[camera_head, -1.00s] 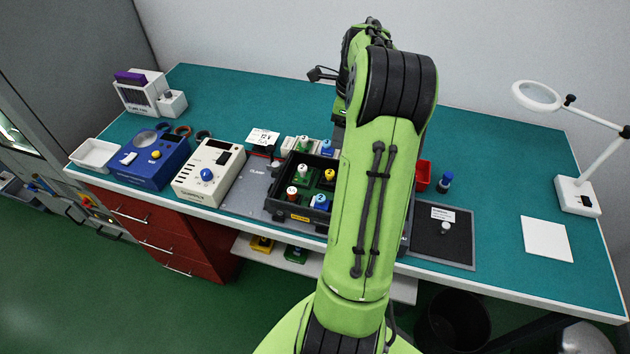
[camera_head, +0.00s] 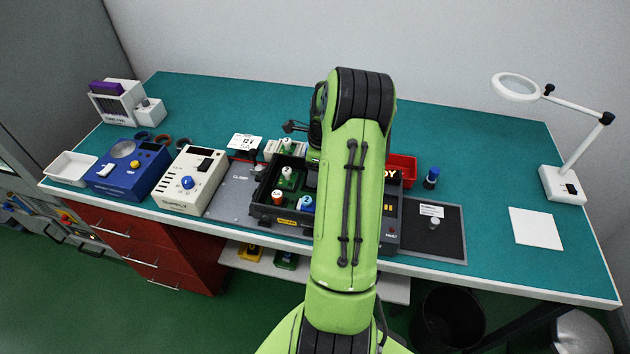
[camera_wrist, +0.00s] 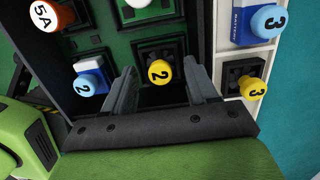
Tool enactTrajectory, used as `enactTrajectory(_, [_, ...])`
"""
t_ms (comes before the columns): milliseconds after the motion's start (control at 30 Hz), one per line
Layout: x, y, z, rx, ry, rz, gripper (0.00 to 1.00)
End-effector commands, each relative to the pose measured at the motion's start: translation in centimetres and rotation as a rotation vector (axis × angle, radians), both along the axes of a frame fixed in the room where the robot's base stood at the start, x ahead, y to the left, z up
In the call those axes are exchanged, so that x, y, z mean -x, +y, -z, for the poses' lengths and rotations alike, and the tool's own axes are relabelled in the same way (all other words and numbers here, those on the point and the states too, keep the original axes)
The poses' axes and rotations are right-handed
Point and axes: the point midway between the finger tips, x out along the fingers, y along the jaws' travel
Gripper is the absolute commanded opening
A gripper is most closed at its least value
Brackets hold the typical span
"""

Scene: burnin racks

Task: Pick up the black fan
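In the wrist view, a black square fan (camera_wrist: 147,53) with a yellow round knob (camera_wrist: 160,72) marked 2 sits in a compartment of the dark tray. My gripper (camera_wrist: 161,88) is open, its two grey fingers on either side of the knob and apart from it. I cannot tell how far above the fan the fingertips are. A second black fan (camera_wrist: 240,71) with a yellow knob marked 3 sits outside the tray, to the right. In the head view my arm hides the gripper and the marked-2 fan.
A blue-knobbed part (camera_wrist: 88,77) marked 2 sits close left of my gripper. The black tray (camera_head: 272,214) stands on the teal bench (camera_head: 470,160) with a cream box (camera_head: 180,188) left of it. A red bin (camera_head: 403,166) and a blue-capped bottle (camera_head: 431,178) stand to the right.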

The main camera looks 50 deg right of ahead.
Motion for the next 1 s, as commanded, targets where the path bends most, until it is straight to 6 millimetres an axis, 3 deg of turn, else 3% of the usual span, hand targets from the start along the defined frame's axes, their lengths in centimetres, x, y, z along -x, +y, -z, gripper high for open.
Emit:
enactTrajectory(33, [0.0, 0.0, 0.0, 0.000, 0.000, 0.000, 0.50])
enactTrajectory(367, [0.0, 0.0, -0.1, 0.000, 0.000, 0.000, 0.00])
enactTrajectory(667, [0.0, -0.1, -0.9, 0.002, -0.002, -0.001, 0.00])
enactTrajectory(1000, [-0.1, -0.1, -8.9, 0.004, -0.004, 0.001, 0.00])
